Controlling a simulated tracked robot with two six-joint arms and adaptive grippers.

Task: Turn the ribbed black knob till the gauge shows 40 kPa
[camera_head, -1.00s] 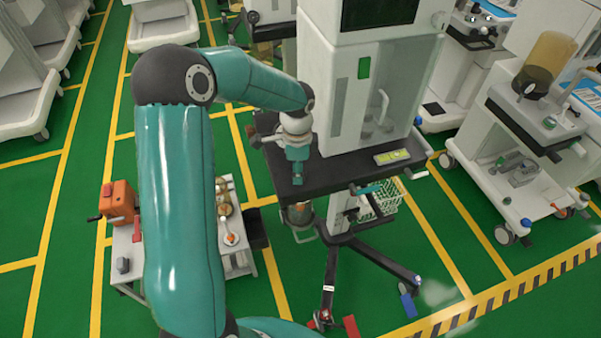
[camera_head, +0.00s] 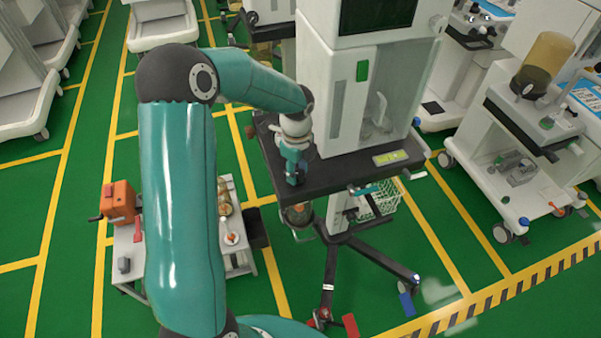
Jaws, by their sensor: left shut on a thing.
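My left gripper (camera_head: 294,176) points down at the black top (camera_head: 338,176) of the anaesthesia cart, near its front left edge. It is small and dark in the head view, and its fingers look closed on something. The ribbed black knob cannot be made out; the fingers and the black surface around them hide it. I cannot pick out the gauge or read a value on it. My right gripper is not in view.
The cart's white body (camera_head: 365,85) rises just right of my left gripper. A yellow-green display (camera_head: 390,157) sits on its front edge. A low side table (camera_head: 240,259) with an orange box (camera_head: 118,201) stands left. Other carts stand at the right.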

